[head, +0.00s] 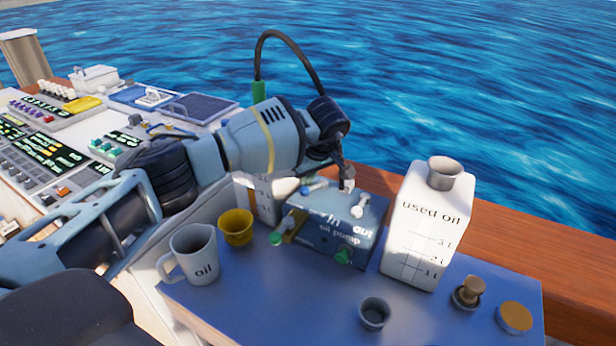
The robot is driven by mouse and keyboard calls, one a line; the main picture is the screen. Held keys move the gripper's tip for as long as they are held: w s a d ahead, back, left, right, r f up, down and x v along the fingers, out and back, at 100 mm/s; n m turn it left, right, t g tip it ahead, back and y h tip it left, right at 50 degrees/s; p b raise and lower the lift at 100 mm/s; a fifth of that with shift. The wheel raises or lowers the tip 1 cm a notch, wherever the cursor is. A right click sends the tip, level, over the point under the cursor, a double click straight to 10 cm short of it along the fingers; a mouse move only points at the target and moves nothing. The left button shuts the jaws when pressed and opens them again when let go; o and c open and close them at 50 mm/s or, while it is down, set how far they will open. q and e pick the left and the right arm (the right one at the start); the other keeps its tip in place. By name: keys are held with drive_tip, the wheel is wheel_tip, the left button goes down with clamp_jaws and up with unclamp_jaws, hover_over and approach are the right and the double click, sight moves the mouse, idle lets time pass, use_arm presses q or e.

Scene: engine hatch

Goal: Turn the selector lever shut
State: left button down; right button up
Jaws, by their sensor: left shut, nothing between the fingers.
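The blue oil pump box (325,240) stands on the blue table, with "in", "out" and "oil pump" lettering. A pale lever-like part (360,206) sits on its top near the "out" lettering. Another pale part with a blue end (313,187) lies at the top's back left. I cannot tell for sure which is the selector lever. My left gripper (347,184) is shut and empty, pointing down just above the back right of the pump's top, close to the pale lever-like part. Whether it touches is unclear. My right gripper is out of view.
A grey oil jug (196,258) and a yellow cup (236,228) stand left. A dark cup (374,313) and caps (514,318) are in front. Water lies beyond.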

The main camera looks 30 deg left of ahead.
use_arm(q)
drive_tip(key=shift+s+d+r+n, duration=0.15)
drive_tip(key=shift+s+d+n, duration=0.05)
drive_tip(key=shift+n, duration=0.3)
drive_tip(key=shift+s+d+p, duration=0.2)
drive_tip(key=shift+d+p, duration=0.05)
drive_tip(key=shift+p, duration=0.25)
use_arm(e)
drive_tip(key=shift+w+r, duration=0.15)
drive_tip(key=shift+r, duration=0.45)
use_arm(q)
drive_tip(key=shift+s+d, duration=0.1)
drive_tip(key=shift+d, duration=0.2)
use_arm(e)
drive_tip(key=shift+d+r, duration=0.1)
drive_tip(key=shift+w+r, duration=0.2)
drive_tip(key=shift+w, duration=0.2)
use_arm(q)
drive_tip(key=v, duration=0.7)
drive_tip(key=shift+d+r, duration=0.15)
drive_tip(key=shift+r, duration=0.1)
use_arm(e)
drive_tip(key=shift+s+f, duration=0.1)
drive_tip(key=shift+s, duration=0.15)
use_arm(q)
drive_tip(key=shift+f, duration=0.1)
